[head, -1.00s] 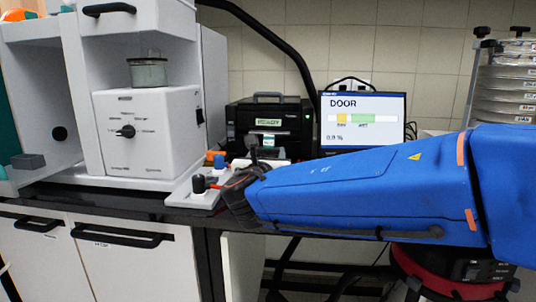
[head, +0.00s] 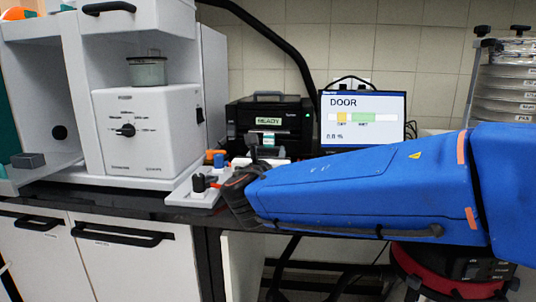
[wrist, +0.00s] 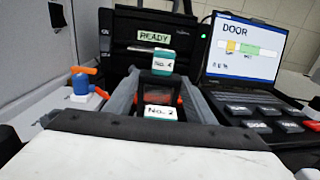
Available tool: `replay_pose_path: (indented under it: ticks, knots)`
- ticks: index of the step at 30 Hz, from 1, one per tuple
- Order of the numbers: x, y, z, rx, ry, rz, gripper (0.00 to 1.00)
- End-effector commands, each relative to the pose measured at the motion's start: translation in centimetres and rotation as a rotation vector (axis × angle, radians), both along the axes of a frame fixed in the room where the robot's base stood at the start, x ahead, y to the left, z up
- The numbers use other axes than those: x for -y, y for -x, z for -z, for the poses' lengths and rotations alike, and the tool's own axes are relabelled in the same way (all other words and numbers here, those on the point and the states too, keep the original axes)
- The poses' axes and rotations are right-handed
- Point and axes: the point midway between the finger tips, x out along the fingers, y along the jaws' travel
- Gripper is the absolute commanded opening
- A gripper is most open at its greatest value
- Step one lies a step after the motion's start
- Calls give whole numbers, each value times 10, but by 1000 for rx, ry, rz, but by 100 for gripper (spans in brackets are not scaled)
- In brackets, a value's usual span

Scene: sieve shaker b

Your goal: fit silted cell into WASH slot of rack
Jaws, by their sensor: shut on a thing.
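My gripper (wrist: 160,88) is shut on a cell labelled No. 2 (wrist: 160,113), which shows a white label, teal edge and a dark middle with orange at its sides. Whether it is silted I cannot tell. Just beyond it a second teal-and-white cell labelled No. 4 (wrist: 163,62) stands in front of the black READY unit (wrist: 150,36). In the head view my gripper (head: 250,165) is at the bench edge, its tips and the held cell largely hidden. I cannot make out the rack's WASH slot or whether the held cell touches anything.
A white plate with a blue-and-orange valve (wrist: 82,86) lies left of the gripper. A laptop (wrist: 245,50) showing DOOR stands at the right. In the head view a white sieve shaker cabinet (head: 150,130) is at the left and a sieve stack (head: 505,90) at the far right.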

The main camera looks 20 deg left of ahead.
Motion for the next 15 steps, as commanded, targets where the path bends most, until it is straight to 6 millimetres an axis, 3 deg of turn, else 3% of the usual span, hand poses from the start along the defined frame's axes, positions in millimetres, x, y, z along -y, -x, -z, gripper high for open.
replay_pose_path:
  ticks: [15]
  knots:
    - [0,0,5,1,0,0,21]
